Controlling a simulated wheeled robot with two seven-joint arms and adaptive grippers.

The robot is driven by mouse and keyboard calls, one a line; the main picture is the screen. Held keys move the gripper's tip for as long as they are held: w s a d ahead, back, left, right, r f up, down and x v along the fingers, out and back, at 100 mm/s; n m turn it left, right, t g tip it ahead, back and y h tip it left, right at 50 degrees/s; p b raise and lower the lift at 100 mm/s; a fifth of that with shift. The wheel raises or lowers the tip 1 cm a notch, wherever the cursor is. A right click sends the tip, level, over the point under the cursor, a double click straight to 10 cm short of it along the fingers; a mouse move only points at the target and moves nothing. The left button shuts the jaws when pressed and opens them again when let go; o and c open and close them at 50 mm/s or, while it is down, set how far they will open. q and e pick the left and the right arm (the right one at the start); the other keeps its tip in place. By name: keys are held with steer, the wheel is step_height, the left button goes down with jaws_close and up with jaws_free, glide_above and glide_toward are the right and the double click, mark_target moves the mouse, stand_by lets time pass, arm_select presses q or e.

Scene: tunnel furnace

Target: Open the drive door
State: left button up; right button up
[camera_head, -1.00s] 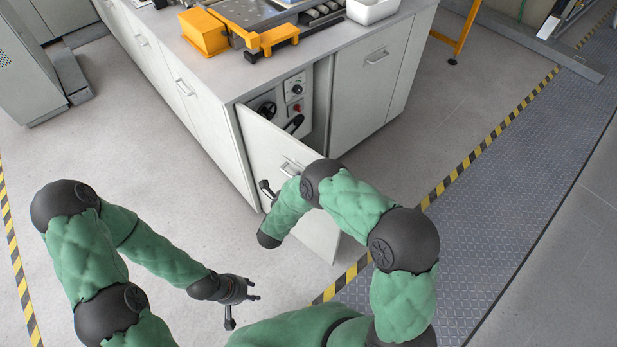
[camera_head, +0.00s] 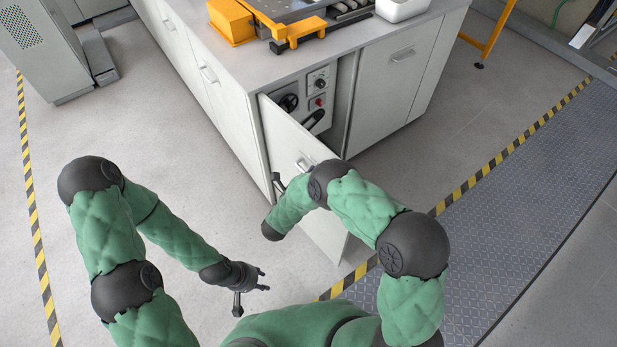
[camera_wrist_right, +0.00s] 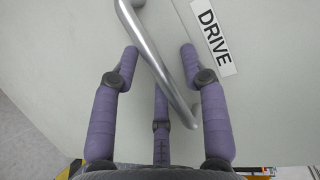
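The drive door (camera_head: 277,140) is a light grey cabinet door standing partly open. Its metal bar handle (camera_head: 303,163) shows partly above my right forearm. In the right wrist view the door's face carries a DRIVE label (camera_wrist_right: 210,38), with the handle (camera_wrist_right: 150,50) beside it. My right gripper (camera_wrist_right: 161,55) has its purple fingers spread around the handle, and no firm closing on it shows. In the head view my right arm hides most of that gripper. My left gripper (camera_head: 265,279) is open and empty, low in front of the cabinet.
Behind the door is a panel with knobs (camera_head: 318,85). The grey worktop (camera_head: 240,62) carries an orange-framed device (camera_head: 290,35) and a white tray (camera_head: 400,8). Another cabinet door (camera_head: 395,85) is closed.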

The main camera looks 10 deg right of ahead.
steer(key=shift+s, duration=0.1)
steer(key=v, duration=0.7)
steer(key=shift+s+a, duration=0.1)
steer(key=shift+a, duration=0.05)
stand_by(0.5)
steer(key=s+d+f+n+g+y, duration=0.1)
steer(key=s+f+n+g+y, duration=0.15)
steer(key=f+n+y, duration=0.35)
steer(key=s+d+f+n+g+y, duration=0.1)
steer(key=f+n+g+y, duration=0.2)
steer(key=f+n, duration=0.4)
steer(key=s+r+n+g+y, duration=0.1)
steer(key=s+n+g+y, duration=0.3)
steer(key=s, duration=1.5)
steer(key=n+g, duration=0.3)
steer(key=n, duration=0.3)
steer(key=shift+s+d+r+n+y, duration=0.3)
steer(key=shift+d+n, duration=0.1)
